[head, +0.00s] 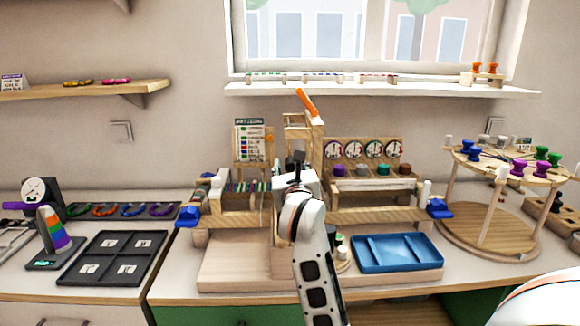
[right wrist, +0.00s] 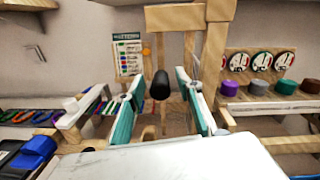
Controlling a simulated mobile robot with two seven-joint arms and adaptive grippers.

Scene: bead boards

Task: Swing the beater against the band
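The wooden loom (head: 228,207) stands in the middle of the bench. Its upright frame, seemingly the beater (head: 302,122), rises behind my right gripper (head: 297,165); its crossbar (right wrist: 176,18) shows at the top of the right wrist view. A dark round-ended handle (right wrist: 161,86) lies between the two teal-padded fingers, with visible gaps on both sides. The right gripper is open around it, not touching. Coloured threads or beads (head: 256,187) show left of the gripper; my arm and gripper hide much of the band. My left gripper is not in view.
A blue tray (head: 397,253) lies front right, and blue clamps (head: 187,217) flank the loom. A pattern chart (head: 249,140) and a dial board (head: 363,150) stand behind. A round wooden stand (head: 510,170) is at the right, a black tray (head: 113,258) at the left.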

